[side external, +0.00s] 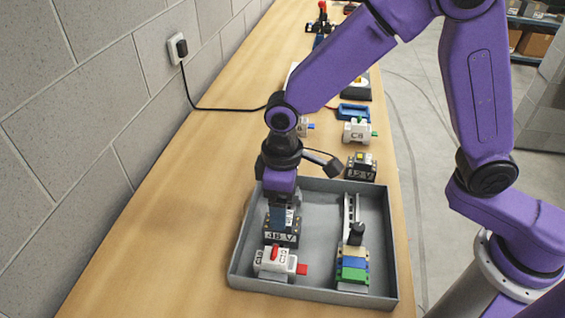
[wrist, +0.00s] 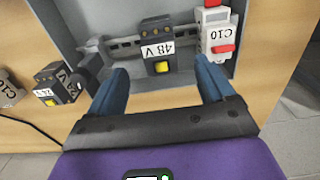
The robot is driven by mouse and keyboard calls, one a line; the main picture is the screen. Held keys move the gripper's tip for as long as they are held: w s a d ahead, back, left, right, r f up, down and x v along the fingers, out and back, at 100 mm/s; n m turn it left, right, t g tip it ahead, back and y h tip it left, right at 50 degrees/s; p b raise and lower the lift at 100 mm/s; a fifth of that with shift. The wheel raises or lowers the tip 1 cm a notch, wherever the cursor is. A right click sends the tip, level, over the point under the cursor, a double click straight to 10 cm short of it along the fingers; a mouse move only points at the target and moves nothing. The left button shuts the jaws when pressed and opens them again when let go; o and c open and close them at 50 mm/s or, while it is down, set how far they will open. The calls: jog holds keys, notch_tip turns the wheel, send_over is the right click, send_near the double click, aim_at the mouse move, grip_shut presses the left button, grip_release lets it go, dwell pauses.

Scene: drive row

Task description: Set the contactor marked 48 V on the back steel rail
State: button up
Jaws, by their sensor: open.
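The contactor marked 48 V (side external: 281,238) is dark with a white label and stands in the grey tray, below my gripper (side external: 281,213). In the wrist view, the contactor (wrist: 157,45) appears upright on the steel rail (wrist: 122,49), its yellow button facing me. This is the rail on the wall side of the tray. My gripper (wrist: 160,82) is open, its blue fingers spread to either side of the contactor in the picture, with no clear contact. A white C10 breaker (wrist: 214,38) with red parts sits on the same rail, right of the contactor there.
The grey tray's (side external: 237,262) other rail (side external: 350,207) carries green, blue, yellow and black blocks. A black cable (side external: 225,108) runs from the wall socket.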

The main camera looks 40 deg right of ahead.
notch_tip(320, 180, up, 10)
dwell(0.4)
dwell(0.3)
jog(key=s+d+f+n, duration=0.2)
jog(key=s+d+n, duration=0.1)
jog(key=s+d, duration=1.6)
jog(key=d, duration=0.3)
jog(key=shift+f+n, duration=0.15)
jog(key=shift+n, duration=0.15)
